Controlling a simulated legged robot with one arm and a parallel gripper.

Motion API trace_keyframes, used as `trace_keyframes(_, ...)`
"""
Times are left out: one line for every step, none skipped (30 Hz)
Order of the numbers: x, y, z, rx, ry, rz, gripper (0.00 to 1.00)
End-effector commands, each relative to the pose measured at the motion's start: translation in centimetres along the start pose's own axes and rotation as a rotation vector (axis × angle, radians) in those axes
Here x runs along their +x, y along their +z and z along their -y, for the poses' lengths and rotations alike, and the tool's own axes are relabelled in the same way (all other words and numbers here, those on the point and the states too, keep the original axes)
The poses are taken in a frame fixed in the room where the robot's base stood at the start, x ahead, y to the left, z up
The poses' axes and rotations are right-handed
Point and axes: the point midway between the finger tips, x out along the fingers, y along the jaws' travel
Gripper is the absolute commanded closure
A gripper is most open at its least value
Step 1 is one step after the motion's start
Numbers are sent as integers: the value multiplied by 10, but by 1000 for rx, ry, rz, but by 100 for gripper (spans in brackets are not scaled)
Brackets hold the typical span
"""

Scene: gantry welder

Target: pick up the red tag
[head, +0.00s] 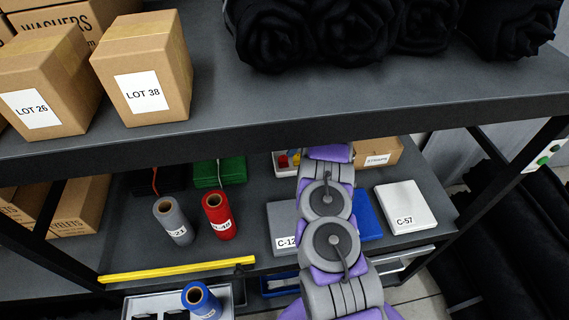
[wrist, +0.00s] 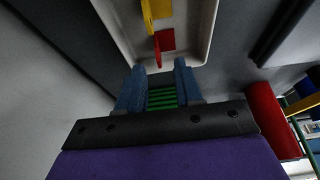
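A small red tag (wrist: 167,40) is in a white tray (wrist: 206,30) in the wrist view, with a thin upright red piece (wrist: 157,54) beside it. I cannot tell whether the two red parts are one piece. In the head view small red (head: 283,161) and yellow pieces show in the white tray (head: 281,172) on the lower shelf, left of my arm. My gripper (wrist: 157,64) is open, its two blue fingers apart at the tray's near edge, with the red pieces just beyond the tips. A green ribbed surface shows between the fingers. The head view hides my gripper behind my arm.
A yellow piece (wrist: 158,10) is beside the red tag. A red roll (head: 217,215), a grey roll (head: 173,221), a green box (head: 220,172) and a cardboard box (head: 379,155) are on the lower shelf. The upper shelf (head: 300,104) overhangs the arm.

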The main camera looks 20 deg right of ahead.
Motion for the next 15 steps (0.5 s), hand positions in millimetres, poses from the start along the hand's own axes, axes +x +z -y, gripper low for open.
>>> trace_keyframes(7,-2,0,-2,-1,0,65)
trace_keyframes(8,-2,0,-2,-1,0,65)
trace_keyframes(10,-2,0,-2,0,0,65)
trace_keyframes(11,-2,0,-2,0,0,65)
trace_keyframes(12,-2,0,-2,0,0,65)
trace_keyframes(15,-1,-1,-2,0,-1,65)
trace_keyframes(17,-1,-1,-2,0,-2,65)
trace_keyframes(20,0,-2,-2,0,-2,65)
trace_keyframes(26,0,-3,-2,-1,-2,65)
trace_keyframes(30,1,-3,-1,-1,-2,65)
trace_keyframes(35,1,-4,-1,-1,-2,65)
trace_keyframes(42,1,-5,-1,-2,-1,65)
trace_keyframes(47,1,-5,-1,-2,-1,65)
trace_keyframes(51,1,-5,0,-2,-2,65)
trace_keyframes(56,1,-5,0,-2,-3,65)
